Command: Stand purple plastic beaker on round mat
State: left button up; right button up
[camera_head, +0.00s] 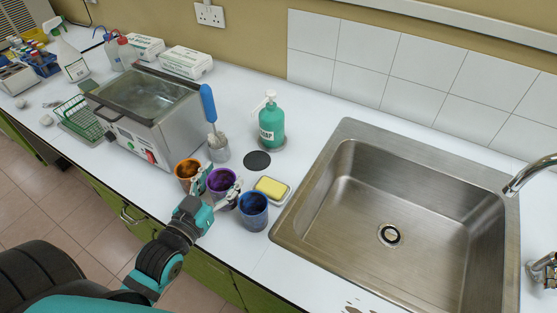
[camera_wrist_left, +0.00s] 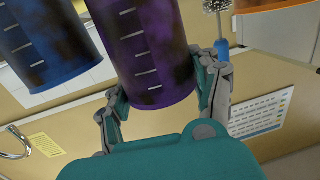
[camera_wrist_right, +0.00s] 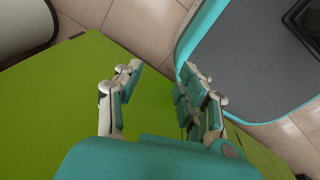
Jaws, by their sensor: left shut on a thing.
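The purple plastic beaker (camera_head: 222,182) stands on the white counter between an orange beaker (camera_head: 187,172) and a blue beaker (camera_head: 253,212). My left gripper (camera_head: 220,188) has its fingers on both sides of the purple beaker and is shut on it. In the left wrist view the purple beaker (camera_wrist_left: 150,60) sits between the fingers, with dark stains and white marks on its wall. The black round mat (camera_head: 257,161) lies bare on the counter, behind and to the right of the purple beaker. My right gripper (camera_wrist_right: 160,95) is open and empty over a green surface.
A yellow sponge in a dish (camera_head: 271,189) lies just right of the purple beaker. A green soap bottle (camera_head: 271,124) stands behind the mat. A glass with a blue-handled brush (camera_head: 217,149) stands left of it. The sink (camera_head: 400,190) is at the right.

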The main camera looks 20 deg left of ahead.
pick_arm(q)
jog(key=shift+w+a, duration=0.15)
jog(key=shift+w, duration=0.25)
jog(key=w+f+p, duration=0.1)
jog(key=w, duration=0.4)
jog(key=w+f+p, duration=0.1)
jog(key=w+p, duration=0.1)
jog(key=w, duration=0.4)
jog(key=w+p, duration=0.2)
jog(key=w, duration=0.4)
jog(key=shift+w+a+f, duration=0.15)
jog(key=shift+w+f, duration=0.05)
jog(key=shift+f, duration=0.75)
jog(key=o, duration=1.1)
pick_arm(e)
jog(key=a+r, duration=0.1)
jog(key=r, duration=0.2)
jog(key=s+a+r, duration=0.1)
jog(key=r, duration=0.1)
jog(key=shift+a, duration=0.35)
